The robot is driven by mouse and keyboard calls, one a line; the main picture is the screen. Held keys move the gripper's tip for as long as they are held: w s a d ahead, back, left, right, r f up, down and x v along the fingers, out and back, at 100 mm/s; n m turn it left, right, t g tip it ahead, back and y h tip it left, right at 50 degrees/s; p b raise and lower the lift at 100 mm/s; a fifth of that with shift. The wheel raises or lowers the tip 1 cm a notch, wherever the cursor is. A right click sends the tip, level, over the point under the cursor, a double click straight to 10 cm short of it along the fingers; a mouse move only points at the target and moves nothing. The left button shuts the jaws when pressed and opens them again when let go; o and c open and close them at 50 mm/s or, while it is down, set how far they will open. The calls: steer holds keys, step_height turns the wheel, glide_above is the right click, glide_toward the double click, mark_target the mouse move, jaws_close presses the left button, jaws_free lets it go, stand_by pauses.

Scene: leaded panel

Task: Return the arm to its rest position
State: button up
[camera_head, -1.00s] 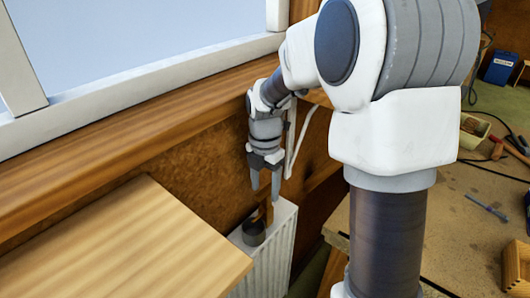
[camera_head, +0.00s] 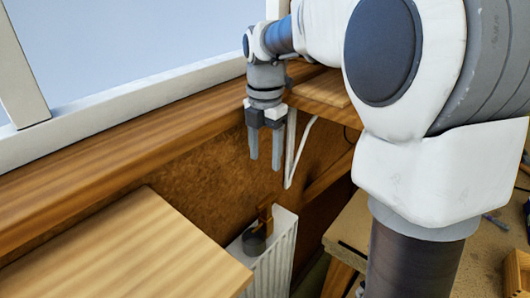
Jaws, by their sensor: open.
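My gripper (camera_head: 265,163) is open and empty, with its two grey fingers pointing down. It hangs in front of the brown wall below the window, above the white radiator (camera_head: 285,262). On top of the radiator stand a dark round object (camera_head: 254,242) and a small brown wooden piece (camera_head: 265,214). The fingertips are clear above both of them. My arm is bent and reaches across from the right side, hiding much of the right half of the view.
A wooden sill (camera_head: 130,150) runs under the window (camera_head: 130,45). A light wooden tabletop (camera_head: 120,255) fills the lower left. A white bracket (camera_head: 292,150) holds a wooden shelf (camera_head: 322,90) close to the right of my gripper. A worktop lies partly hidden at the right.

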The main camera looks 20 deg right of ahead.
steer(key=s+m+t, duration=0.5)
steer(key=s+m, duration=1.5)
steer(key=m, duration=0.5)
steer(key=shift+d+r+t, duration=0.15)
steer(key=shift+r+t, duration=0.15)
steer(key=shift+r, duration=0.15)
steer(key=shift+s, duration=0.1)
steer(key=shift+c, duration=1)
steer(key=shift+s, duration=0.15)
